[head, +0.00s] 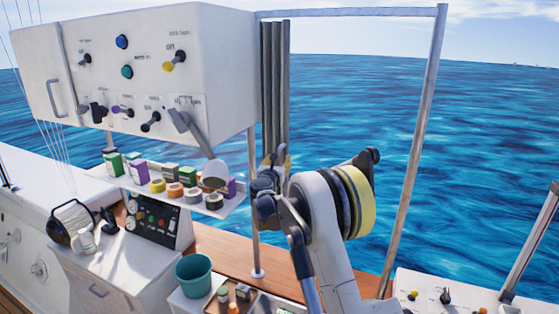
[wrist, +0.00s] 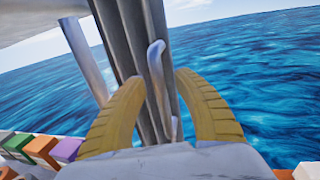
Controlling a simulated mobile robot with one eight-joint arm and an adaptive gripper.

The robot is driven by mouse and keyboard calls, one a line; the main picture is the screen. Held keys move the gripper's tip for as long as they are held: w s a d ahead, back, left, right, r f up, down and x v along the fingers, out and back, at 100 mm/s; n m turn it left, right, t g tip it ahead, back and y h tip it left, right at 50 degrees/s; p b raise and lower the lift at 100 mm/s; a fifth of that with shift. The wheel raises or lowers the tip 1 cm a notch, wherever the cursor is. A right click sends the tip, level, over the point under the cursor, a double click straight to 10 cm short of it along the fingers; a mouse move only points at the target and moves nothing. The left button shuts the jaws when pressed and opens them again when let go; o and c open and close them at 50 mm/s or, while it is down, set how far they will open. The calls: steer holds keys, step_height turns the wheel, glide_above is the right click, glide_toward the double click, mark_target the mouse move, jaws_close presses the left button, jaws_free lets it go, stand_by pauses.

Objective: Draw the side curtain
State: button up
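The side curtain (head: 275,85) is a narrow bundle of grey vertical folds, gathered at the left end of a metal frame. It also shows in the wrist view (wrist: 125,45), with a pale upright handle (wrist: 156,70) on its front. My gripper (head: 276,161) is at the lower part of the bundle. In the wrist view its two yellow fingers (wrist: 160,77) are apart, one on each side of the handle. I see a gap between the right finger and the handle; contact cannot be told. My arm hides the curtain's lower end in the head view.
The frame has a top rail (head: 350,13) and a right post (head: 413,150), with open sea behind. A white control box (head: 215,60) stands left of the curtain. Below it is a shelf (head: 225,208) with boxes and rolls. A teal bucket (head: 194,277) stands lower down.

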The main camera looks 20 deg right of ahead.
steer(key=shift+c, duration=0.4)
steer(key=shift+s, duration=0.1)
jaws_close()
steer(key=shift+s+d+b, duration=0.3)
steer(key=shift+s+d, duration=0.1)
steer(key=s+d+b, duration=0.9)
steer(key=s+d, duration=1.9)
steer(key=shift+s+d, duration=0.2)
steer(key=shift+s, duration=0.15)
steer(key=shift+o, duration=0.4)
jaws_free()
